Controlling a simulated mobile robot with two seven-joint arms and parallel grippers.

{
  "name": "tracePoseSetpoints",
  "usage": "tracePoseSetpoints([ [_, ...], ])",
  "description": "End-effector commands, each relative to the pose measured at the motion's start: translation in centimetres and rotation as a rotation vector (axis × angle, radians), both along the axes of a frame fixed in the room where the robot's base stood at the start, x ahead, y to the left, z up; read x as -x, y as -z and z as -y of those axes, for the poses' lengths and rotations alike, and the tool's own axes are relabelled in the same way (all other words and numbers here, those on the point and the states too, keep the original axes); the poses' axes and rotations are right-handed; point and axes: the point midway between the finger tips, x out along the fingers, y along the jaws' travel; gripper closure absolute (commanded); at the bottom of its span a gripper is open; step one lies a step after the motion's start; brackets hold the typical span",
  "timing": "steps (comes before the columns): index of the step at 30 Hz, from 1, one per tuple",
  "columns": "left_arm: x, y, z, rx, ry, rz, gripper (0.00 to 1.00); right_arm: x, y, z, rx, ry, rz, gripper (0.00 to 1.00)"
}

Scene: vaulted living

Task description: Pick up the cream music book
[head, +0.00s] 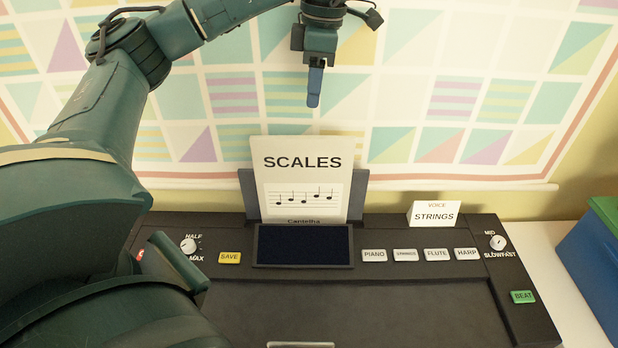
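The cream music book (302,180), titled SCALES with a line of notes, stands upright on the dark music rest (247,190) at the back of the keyboard. Its lower edge is at the top of the dark display. My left gripper (313,102) hangs fingers-down above the book's top edge in the picture, apart from it. I see its blue fingers edge-on as one shape, so the gap between them is hidden. Nothing shows held in it. My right gripper is not in view.
The black keyboard (400,310) has knobs, buttons and a dark display (303,246). A small STRINGS card (434,214) stands at its back right. A patterned hanging (420,90) covers the wall behind. A blue bin (595,270) with a green top is at right.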

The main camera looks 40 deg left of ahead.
Motion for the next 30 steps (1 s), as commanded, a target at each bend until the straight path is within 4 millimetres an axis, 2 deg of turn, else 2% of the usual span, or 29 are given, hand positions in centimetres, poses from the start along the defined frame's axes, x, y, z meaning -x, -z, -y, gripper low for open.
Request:
tracePoseSetpoints([
  [2, 0.2, 0.3, -0.8, -0.021, -0.012, -0.003, 0.62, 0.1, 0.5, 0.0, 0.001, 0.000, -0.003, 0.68],
  [8, 0.6, 4.2, -1.2, -0.023, -0.013, -0.007, 0.62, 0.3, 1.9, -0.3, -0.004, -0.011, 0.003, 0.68],
  [13, 0.8, 6.5, -1.4, -0.024, -0.014, -0.005, 0.62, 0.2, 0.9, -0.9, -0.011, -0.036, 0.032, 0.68],
  [20, 0.9, 7.9, -1.5, -0.023, -0.012, -0.004, 0.62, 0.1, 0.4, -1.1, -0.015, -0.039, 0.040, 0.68],
  [24, 1.1, 9.9, -1.7, -0.023, -0.013, -0.005, 0.62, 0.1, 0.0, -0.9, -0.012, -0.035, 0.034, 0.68],
  [30, 1.2, 12.2, -1.9, -0.021, -0.013, -0.001, 0.62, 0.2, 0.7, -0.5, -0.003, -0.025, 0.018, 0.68],
])
